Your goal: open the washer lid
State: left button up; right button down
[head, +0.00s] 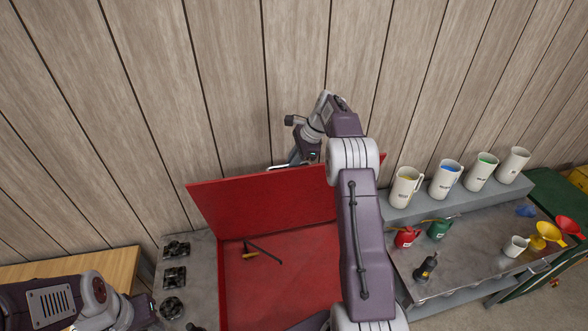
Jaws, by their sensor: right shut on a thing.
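The red washer (270,285) stands in front of the wall, with its red lid (262,207) raised along the back edge. Inside the open tub lies a tool with a yellow end (249,255) and a dark, thin shaft. My right arm reaches up over the washer's right side, and my right gripper (290,163) is at the lid's upper edge, shut on the lid. Its fingertips are partly hidden behind the lid. My left arm shows at the lower left, away from the lid; its gripper is not clearly visible.
Dark metal parts (175,276) sit on a grey bench left of the washer. A wooden table (75,266) stands further left. At right, a metal bench (465,262) holds oil cans, funnels and a mug; white jugs (445,180) stand on a shelf behind.

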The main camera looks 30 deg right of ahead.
pick_arm(q)
jog(key=shift+w, duration=0.1)
pick_arm(e)
jog(key=shift+w+f, duration=0.15)
jog(key=shift+w, duration=0.05)
jog(key=c, duration=1.5)
grip_release()
jog(key=shift+w+d, duration=0.1)
jog(key=shift+o, duration=0.2)
jog(key=v, duration=0.6)
jog(key=shift+w+d, duration=0.2)
jog(key=shift+w, duration=0.15)
jog(key=shift+d+r, duration=0.2)
jog(key=shift+r, duration=0.15)
pick_arm(q)
jog(key=shift+w+d+f, duration=0.1)
jog(key=shift+w+d, duration=0.05)
jog(key=shift+w, duration=0.25)
pick_arm(e)
jog(key=shift+w+d, duration=0.1)
pick_arm(q)
jog(key=shift+s, duration=0.1)
pick_arm(e)
jog(key=shift+r, duration=0.1)
